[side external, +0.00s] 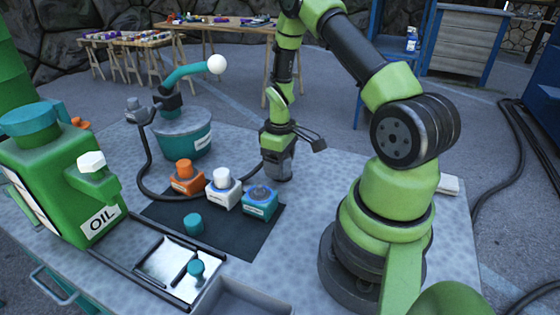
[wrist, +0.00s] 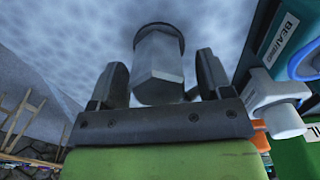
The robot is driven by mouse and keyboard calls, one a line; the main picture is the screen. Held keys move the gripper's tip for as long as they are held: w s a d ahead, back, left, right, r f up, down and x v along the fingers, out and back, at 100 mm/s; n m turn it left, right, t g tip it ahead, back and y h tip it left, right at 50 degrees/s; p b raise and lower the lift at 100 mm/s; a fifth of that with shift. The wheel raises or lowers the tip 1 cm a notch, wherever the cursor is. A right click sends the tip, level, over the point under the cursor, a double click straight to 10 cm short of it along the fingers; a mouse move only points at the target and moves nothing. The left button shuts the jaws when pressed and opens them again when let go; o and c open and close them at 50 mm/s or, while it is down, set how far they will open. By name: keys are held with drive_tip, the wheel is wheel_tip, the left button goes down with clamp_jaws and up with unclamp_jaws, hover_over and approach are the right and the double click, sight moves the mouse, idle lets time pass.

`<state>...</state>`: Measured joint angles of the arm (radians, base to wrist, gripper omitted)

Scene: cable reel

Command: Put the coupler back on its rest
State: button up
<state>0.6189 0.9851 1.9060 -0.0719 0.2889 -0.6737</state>
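My gripper (side external: 279,150) points down, low over the table to the left of my arm's base. The coupler (wrist: 158,65), a grey metal piece with a hexagonal body and a wider collar, is between my two fingers in the wrist view (wrist: 160,78). Narrow gaps show between it and the fingers, so my gripper looks open around it. In the side view, grey shapes at the gripper's lower end blend together. A dark cable (side external: 150,180) loops from the teal reel (side external: 184,137) toward my gripper. I cannot tell which part is the rest.
A green oil unit (side external: 70,180) and a metal tray (side external: 172,265) lie farther left. The curved teal handle (side external: 187,76) rises above the reel.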

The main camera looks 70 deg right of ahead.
wheel_tip(320, 180, up, 9)
drive_tip(key=shift+r, duration=0.2)
drive_tip(key=s+a+r+m+t, duration=0.3)
drive_tip(key=a+r+t, duration=0.2)
drive_tip(key=a+r, duration=1.1)
drive_tip(key=s+a+r+t+y, duration=0.2)
drive_tip(key=s+a+r, duration=0.2)
drive_tip(key=s, duration=0.3)
drive_tip(key=shift+s+a+m, duration=0.15)
drive_tip(key=shift+m, duration=0.25)
